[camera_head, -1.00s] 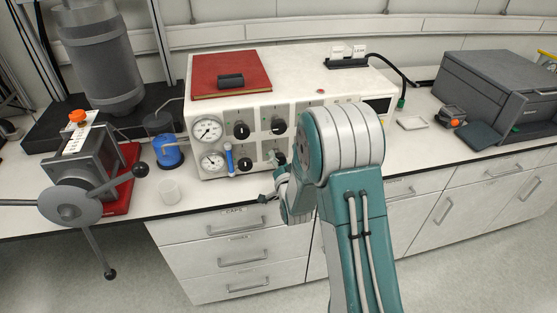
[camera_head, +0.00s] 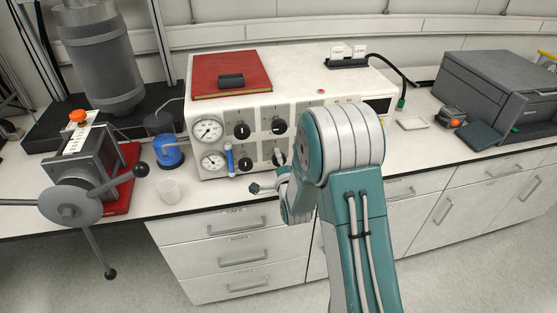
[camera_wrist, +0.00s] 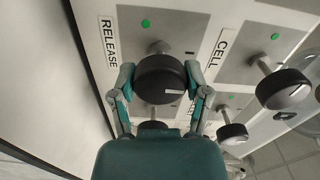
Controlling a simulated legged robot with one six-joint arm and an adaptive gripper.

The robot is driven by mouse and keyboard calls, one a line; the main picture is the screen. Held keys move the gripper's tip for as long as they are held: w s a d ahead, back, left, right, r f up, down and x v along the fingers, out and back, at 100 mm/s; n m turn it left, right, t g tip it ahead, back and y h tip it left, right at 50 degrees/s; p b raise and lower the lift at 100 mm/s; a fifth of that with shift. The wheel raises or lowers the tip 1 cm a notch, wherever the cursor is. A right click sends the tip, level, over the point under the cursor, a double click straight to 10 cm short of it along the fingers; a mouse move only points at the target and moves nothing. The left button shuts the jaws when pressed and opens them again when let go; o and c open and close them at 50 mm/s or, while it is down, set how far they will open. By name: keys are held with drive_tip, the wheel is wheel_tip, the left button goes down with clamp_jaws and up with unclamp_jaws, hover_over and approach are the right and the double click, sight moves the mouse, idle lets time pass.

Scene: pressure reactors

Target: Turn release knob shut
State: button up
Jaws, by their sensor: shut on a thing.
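The release knob (camera_wrist: 160,78) is a round black knob with a white pointer mark, in the upper middle of the wrist view beside the RELEASE label (camera_wrist: 108,43). The white mark lies toward the right in that view. My gripper (camera_wrist: 159,84) is shut on this knob, with one teal finger against each side. In the head view the white control box (camera_head: 300,80) stands on the bench, and my arm hides part of its front. The gripper is mostly hidden there, at the lower panel.
Two CELL-side knobs (camera_wrist: 282,88) (camera_wrist: 232,133) stick out right of the gripper, and another knob (camera_wrist: 153,125) is partly hidden below. Gauges (camera_head: 208,130) and a blue-tubed flowmeter (camera_head: 229,160) sit left on the panel. A clear cup (camera_head: 169,190) stands on the bench.

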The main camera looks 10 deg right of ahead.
drive_tip(key=shift+f, duration=0.15)
drive_tip(key=o, duration=1.1)
drive_tip(key=shift+d, duration=0.1)
drive_tip(key=shift+o, duration=0.2)
drive_tip(key=s, duration=1.1)
drive_tip(key=shift+s, duration=0.4)
